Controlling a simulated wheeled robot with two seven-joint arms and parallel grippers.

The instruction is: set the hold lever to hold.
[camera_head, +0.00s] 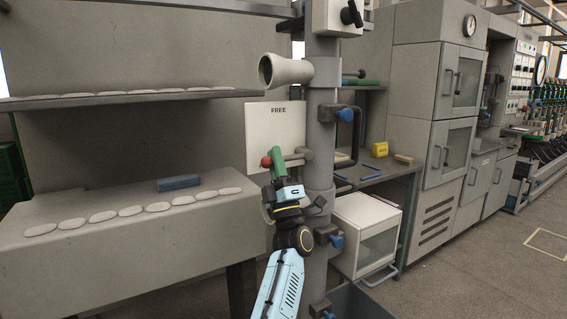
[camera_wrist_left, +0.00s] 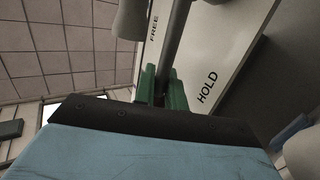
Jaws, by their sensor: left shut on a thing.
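The hold lever is a grey bar (camera_head: 293,157) with a red ball knob (camera_head: 266,162) at its left end. It reaches left from a mount on the grey column, in front of a white plate (camera_head: 260,125) marked FREE near its top. The wrist view shows the bar (camera_wrist_left: 173,45) between the words FREE and HOLD on the plate (camera_wrist_left: 215,45). HOLD is hidden in the head view. My left gripper (camera_head: 278,163), with green fingers, is shut on the lever just beside the knob; the fingers also show in the wrist view (camera_wrist_left: 163,88). My right gripper is not in view.
The grey column (camera_head: 322,110) carries a pale cone (camera_head: 285,71) above the lever and blue-knobbed clamps (camera_head: 345,115). A shelf with pale oval pieces (camera_head: 145,207) stands left. A white cabinet (camera_head: 366,235) and a yellow block (camera_head: 380,149) are right. Floor is open farther right.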

